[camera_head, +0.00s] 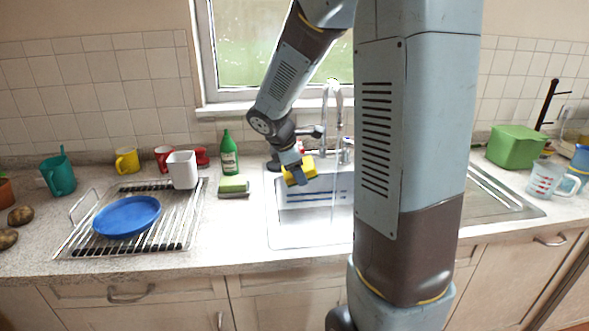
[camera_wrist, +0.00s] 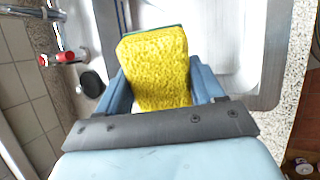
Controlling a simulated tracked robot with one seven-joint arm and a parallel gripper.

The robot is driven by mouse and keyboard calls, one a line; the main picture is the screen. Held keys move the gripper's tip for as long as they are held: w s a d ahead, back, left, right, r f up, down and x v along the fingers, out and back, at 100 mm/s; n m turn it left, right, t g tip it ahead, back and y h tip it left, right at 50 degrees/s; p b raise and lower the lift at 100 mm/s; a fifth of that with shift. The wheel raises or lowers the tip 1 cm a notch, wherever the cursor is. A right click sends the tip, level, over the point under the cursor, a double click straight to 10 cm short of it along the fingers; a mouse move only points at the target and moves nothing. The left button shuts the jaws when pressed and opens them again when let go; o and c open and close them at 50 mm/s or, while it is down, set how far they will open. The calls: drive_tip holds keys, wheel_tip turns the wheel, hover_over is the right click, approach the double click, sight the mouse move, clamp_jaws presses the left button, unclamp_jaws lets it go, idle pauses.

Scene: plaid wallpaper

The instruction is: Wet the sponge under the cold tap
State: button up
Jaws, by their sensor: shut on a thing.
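The yellow sponge (camera_head: 300,172) is in my gripper (camera_head: 294,176), over the left part of the sink basin (camera_head: 290,234). In the wrist view the sponge (camera_wrist: 158,68) fills the space between the two blue fingers (camera_wrist: 160,92), with a green edge at its far end. The chrome tap (camera_head: 333,92) arches up behind the basin, to the right of the sponge. A faint pale streak below its spout looks like running water; the sponge is left of it. In the wrist view a tap handle with a red part (camera_wrist: 62,58) shows at upper left.
A green bottle (camera_head: 229,156) and a green-topped scouring pad (camera_head: 233,187) stand left of the sink. A drying rack (camera_head: 180,232) holds a blue plate (camera_head: 127,216) and a white cup (camera_head: 182,170). My own column hides the sink's right part.

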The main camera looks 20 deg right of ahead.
drive_tip(key=w+d+f, duration=0.1)
drive_tip(key=w+d, duration=0.1)
drive_tip(key=d, duration=0.3)
drive_tip(key=w+d+f, duration=0.1)
drive_tip(key=w+d, duration=0.2)
drive_tip(key=d, duration=0.3)
drive_tip(key=shift+d+f, duration=0.2)
drive_tip(key=shift+f, duration=0.05)
idle(0.5)
idle(0.5)
drive_tip(key=s+a, duration=0.3)
drive_tip(key=s, duration=0.4)
drive_tip(key=shift+a, duration=0.25)
idle(0.5)
drive_tip(key=shift+s, duration=0.1)
idle(1.0)
drive_tip(key=s+a+r, duration=0.2)
drive_tip(key=s+r, duration=0.2)
drive_tip(key=shift+s, duration=0.3)
idle(0.3)
idle(0.8)
